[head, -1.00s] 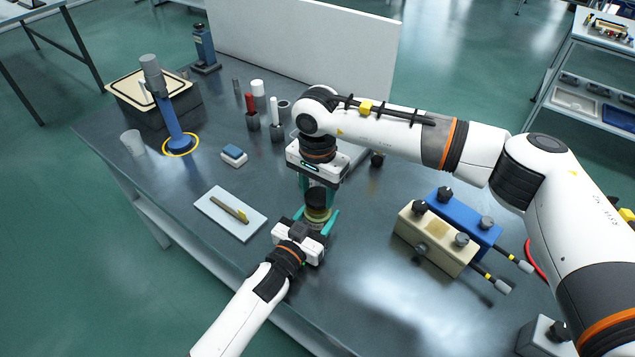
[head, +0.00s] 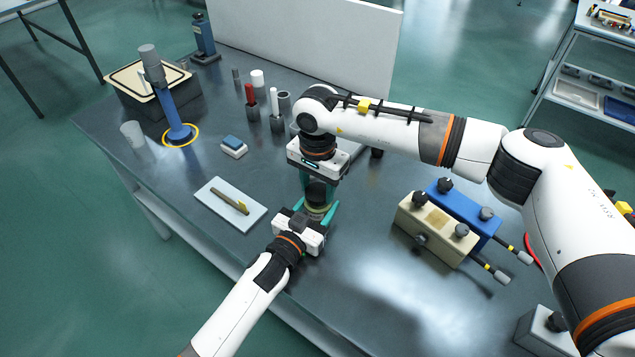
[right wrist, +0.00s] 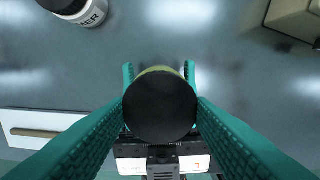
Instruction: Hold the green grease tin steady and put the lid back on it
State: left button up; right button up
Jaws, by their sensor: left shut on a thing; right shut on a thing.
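The green grease tin (head: 318,212) stands upright on the table. My left gripper (head: 317,213) is shut on it, teal fingers on either side. The black lid (head: 318,193) is in my right gripper (head: 319,186), shut on it right above the tin. In the right wrist view the lid (right wrist: 160,108) is a dark disc between my right fingers. It covers most of the tin, whose green edge (right wrist: 159,71) shows behind it between my left fingers. Whether the lid touches the rim is hidden.
Cream (head: 432,230) and blue (head: 465,215) knobbed boxes stand to the right. Small cylinders (head: 257,79), a blue-topped block (head: 233,146) and a blue post (head: 170,115) stand farther back.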

jog(key=shift+f, duration=0.55)
dwell(0.4)
